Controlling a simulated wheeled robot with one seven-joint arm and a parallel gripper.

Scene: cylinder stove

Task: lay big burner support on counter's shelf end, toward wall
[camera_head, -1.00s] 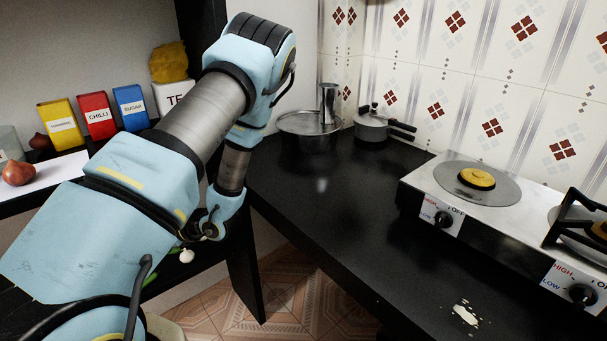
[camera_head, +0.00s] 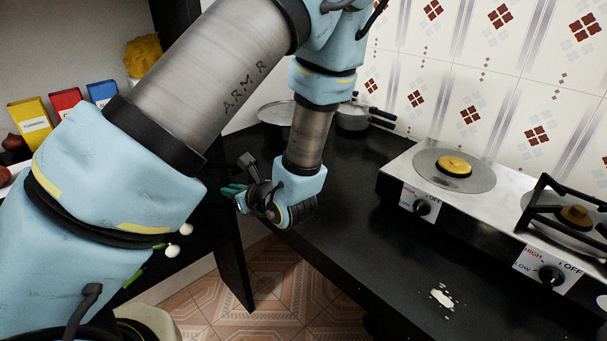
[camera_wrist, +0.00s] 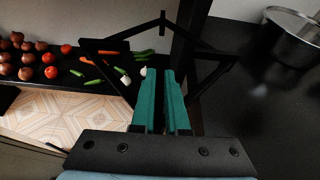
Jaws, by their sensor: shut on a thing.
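The big burner support (camera_wrist: 100,65), a black angular metal frame, spans the wrist view. My gripper (camera_wrist: 164,78) has its teal fingers shut on it. In the head view my gripper (camera_head: 232,192) is beside the counter's shelf end, at the gap between counter and shelf; the arm hides most of it, and the support cannot be made out there. The black counter (camera_head: 345,205) has a bare stretch between its shelf end and the stove. It also shows at the right of the wrist view (camera_wrist: 255,115). The tiled wall (camera_head: 455,75) is behind it.
A lidded pot (camera_head: 274,113) and a smaller pan (camera_head: 352,118) stand by the wall. The stove (camera_head: 400,170) is at right; its left burner (camera_head: 455,166) is bare, its right one bears a black support (camera_head: 545,205). Vegetables lie on the shelf (camera_wrist: 60,105).

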